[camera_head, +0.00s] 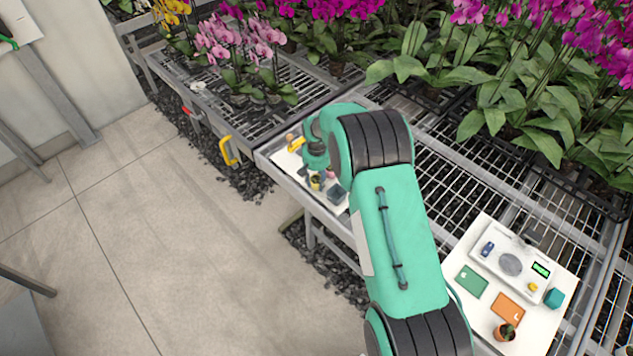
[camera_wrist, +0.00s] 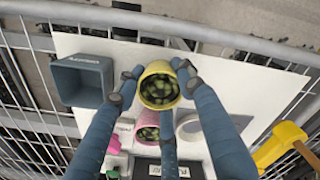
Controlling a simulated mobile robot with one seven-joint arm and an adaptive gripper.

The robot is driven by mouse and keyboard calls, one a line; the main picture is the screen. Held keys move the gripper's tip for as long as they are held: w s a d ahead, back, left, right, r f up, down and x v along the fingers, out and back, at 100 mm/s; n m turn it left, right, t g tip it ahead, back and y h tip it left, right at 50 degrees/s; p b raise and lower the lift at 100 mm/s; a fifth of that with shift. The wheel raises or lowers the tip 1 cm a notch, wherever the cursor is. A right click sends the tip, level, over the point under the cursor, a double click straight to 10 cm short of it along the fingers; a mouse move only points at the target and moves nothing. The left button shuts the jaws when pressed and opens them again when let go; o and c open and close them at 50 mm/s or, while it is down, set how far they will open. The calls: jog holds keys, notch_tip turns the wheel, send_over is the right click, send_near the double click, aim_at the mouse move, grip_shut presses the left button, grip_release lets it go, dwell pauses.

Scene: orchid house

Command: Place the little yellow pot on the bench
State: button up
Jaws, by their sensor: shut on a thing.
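The little yellow pot (camera_wrist: 147,75), with a dark green speckled inside, sits between the blue-grey fingers of my gripper (camera_wrist: 157,82) in the wrist view. The fingers are shut on its sides. In the head view the yellow pot (camera_head: 316,183) shows small beside my wrist, over a white board at the edge of the slatted metal bench (camera_head: 460,190). The pot looks larger than the pink pot (camera_wrist: 147,119) beside it; I cannot tell how far it is above the board (camera_wrist: 250,88).
A second board (camera_head: 462,251) holds a scale (camera_head: 511,264), cards and a small cactus pot (camera_head: 504,332). Orchids (camera_head: 515,90) crowd the back.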

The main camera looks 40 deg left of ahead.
aim_at(316, 180)
jog(key=shift+f, duration=0.2)
jog(key=o, duration=1.2)
jog(key=shift+r, duration=0.15)
notch_tip(316, 180, up, 12)
jog(key=shift+r+p, duration=0.1)
jog(key=shift+p, duration=0.45)
